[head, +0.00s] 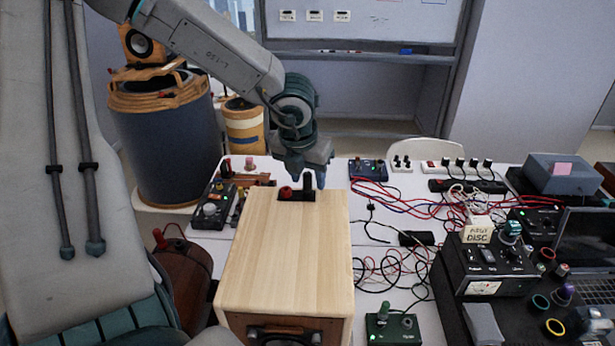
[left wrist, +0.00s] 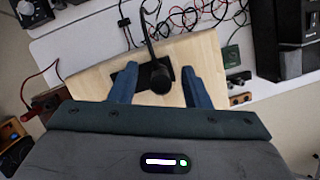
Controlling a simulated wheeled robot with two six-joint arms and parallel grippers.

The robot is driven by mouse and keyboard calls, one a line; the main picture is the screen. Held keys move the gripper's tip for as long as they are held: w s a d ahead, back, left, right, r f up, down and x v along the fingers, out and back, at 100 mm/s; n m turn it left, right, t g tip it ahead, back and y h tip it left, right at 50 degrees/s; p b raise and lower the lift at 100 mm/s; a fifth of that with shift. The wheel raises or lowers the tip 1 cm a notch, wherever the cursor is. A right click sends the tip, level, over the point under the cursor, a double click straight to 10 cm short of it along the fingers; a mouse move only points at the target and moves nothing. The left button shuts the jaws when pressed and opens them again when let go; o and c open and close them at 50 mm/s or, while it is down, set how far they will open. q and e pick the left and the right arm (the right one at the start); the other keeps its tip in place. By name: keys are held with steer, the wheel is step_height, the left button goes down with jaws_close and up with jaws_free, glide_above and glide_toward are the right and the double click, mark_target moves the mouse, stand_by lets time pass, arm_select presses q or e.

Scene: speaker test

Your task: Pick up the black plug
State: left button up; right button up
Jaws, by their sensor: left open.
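The black plug (head: 308,187) stands in a dark terminal plate at the far end of the wooden speaker box's top (head: 283,250). A red plug (head: 285,193) is just left of it. My left gripper (head: 309,179) is over the black plug, pointing down, its jaws apart. In the left wrist view the black plug (left wrist: 160,80) shows between the two blue fingers (left wrist: 160,72), with a visible gap on each side. A dark cable runs up from it there. I cannot make out the red plug in the left wrist view. My right gripper does not show.
Tangled red and black cables (head: 390,262) lie on the white table right of the box. A black device (head: 215,205) stands to its left. A control unit with dials (head: 490,262) is at right. The box top's near part is clear.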

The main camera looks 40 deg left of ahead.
arm_select(q)
steer(key=shift+w+f, duration=0.1)
steer(key=shift+f, duration=0.05)
steer(key=shift+d, duration=0.1)
steer(key=shift+s, duration=0.2)
steer(key=shift+c, duration=0.9)
steer(key=shift+w, duration=0.1)
jaws_close()
